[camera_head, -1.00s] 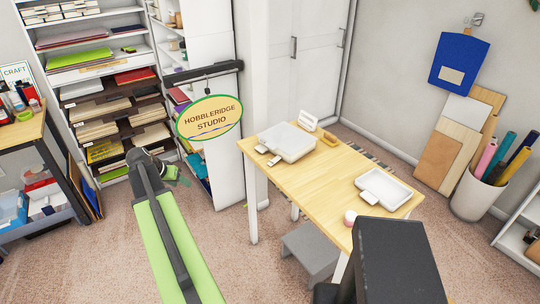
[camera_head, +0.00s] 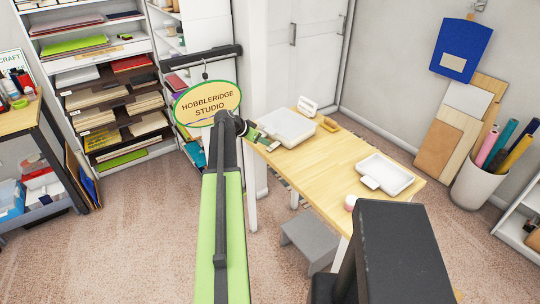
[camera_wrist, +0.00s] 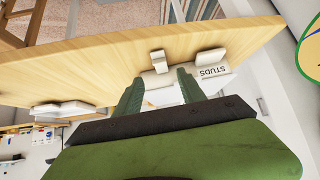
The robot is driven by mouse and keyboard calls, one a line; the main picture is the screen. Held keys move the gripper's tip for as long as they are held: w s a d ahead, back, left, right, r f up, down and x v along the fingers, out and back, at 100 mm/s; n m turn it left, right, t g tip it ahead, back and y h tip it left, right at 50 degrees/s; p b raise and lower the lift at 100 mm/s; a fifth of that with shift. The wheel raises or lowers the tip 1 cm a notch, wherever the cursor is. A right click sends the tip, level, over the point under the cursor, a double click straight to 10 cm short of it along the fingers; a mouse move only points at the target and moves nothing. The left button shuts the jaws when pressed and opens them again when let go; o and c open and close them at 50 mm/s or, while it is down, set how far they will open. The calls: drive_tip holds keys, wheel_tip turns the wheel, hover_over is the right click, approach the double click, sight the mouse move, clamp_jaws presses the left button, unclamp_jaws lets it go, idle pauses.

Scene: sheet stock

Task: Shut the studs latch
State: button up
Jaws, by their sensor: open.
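A white, flat-lidded box (camera_head: 288,128) lies at the back left of the wooden table. In the wrist view, a small white tab (camera_wrist: 158,62) stands out by the box (camera_wrist: 162,86), and a second white piece (camera_wrist: 210,56) is beside it. White lettering plate STUDS (camera_wrist: 212,72) reads upside down there. I cannot tell how far the latch is closed. My gripper (camera_head: 257,137) is at the box's left end. In the wrist view my gripper (camera_wrist: 160,82) has its two green fingers apart and empty, pointing toward the tab. Contact is not clear.
The table (camera_head: 330,165) also bears a white open tray (camera_head: 386,175), a pink round item (camera_head: 350,203), an orange-brown piece (camera_head: 330,125) and a white card (camera_head: 308,106). A grey stool (camera_head: 310,238) stands below.

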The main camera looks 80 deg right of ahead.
sight(273, 146)
drive_tip(key=b+x, duration=0.4)
drive_tip(key=x, duration=0.4)
drive_tip(key=shift+d, duration=0.1)
drive_tip(key=shift+c, duration=0.2)
clamp_jaws()
